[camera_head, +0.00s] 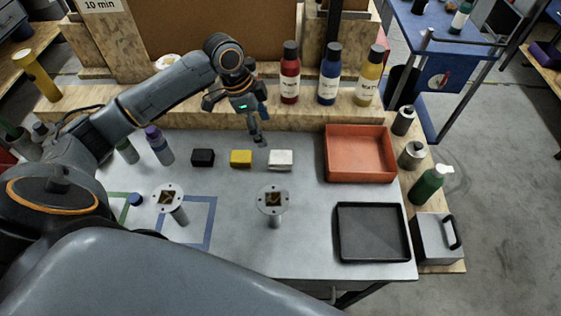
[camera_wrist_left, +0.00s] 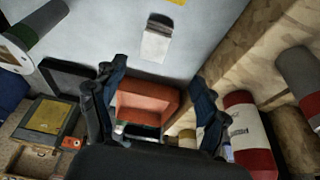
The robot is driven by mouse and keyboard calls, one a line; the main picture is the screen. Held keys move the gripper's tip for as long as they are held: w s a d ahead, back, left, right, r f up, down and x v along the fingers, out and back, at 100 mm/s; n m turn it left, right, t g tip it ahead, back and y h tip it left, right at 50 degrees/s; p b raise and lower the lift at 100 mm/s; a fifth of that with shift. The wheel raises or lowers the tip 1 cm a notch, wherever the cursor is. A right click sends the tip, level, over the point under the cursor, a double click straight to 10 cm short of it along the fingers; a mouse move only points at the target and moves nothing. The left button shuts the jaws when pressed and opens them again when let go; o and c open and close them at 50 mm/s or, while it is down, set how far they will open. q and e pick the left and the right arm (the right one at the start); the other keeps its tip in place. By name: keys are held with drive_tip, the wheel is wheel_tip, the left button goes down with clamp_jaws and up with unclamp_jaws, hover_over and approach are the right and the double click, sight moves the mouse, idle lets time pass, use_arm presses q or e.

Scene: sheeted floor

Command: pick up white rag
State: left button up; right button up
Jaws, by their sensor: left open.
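The white rag (camera_head: 280,159) is a small folded block lying on the grey tabletop, rightmost in a row with a yellow and a black one. In the left wrist view the white rag (camera_wrist_left: 156,43) lies near the top, beyond the fingertips. My left gripper (camera_head: 257,139) hangs above the back of the table, to the left of the rag and apart from it. Its two fingers stand wide apart in the left wrist view (camera_wrist_left: 158,85), with nothing held between them. My right gripper is not in view.
A yellow block (camera_head: 241,158) and a black block (camera_head: 203,157) lie left of the rag. An orange tray (camera_head: 328,174) stands to its right, a black tray (camera_head: 374,257) in front. Red (camera_head: 290,78), blue (camera_head: 329,80) and yellow (camera_head: 370,82) bottles line the ledge behind. A round-topped post (camera_head: 272,199) stands nearer.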

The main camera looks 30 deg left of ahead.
use_arm(q)
drive_tip(key=p, duration=0.1)
hover_over(279, 157)
drive_tip(key=a, duration=0.2)
drive_tip(key=f, duration=0.5)
drive_tip(key=shift+s+a+f, duration=0.1)
drive_tip(key=shift+a+f, duration=0.1)
drive_tip(key=shift+f, duration=0.2)
drive_tip(key=shift+d+f, duration=0.15)
drive_tip(key=shift+f, duration=0.4)
drive_tip(key=shift+d+f+p, duration=0.2)
drive_tip(key=shift+f+p, duration=0.05)
drive_tip(key=shift+p, duration=0.15)
drive_tip(key=x, duration=0.1)
drive_tip(key=p+x, duration=0.1)
drive_tip(key=x, duration=0.1)
drive_tip(key=shift+s+d+f, duration=0.1)
drive_tip(key=shift+d+f, duration=0.1)
drive_tip(key=shift+d, duration=0.15)
drive_tip(key=shift+f, duration=0.45)
drive_tip(key=shift+c, duration=0.2)
drive_tip(key=c, duration=1.2)
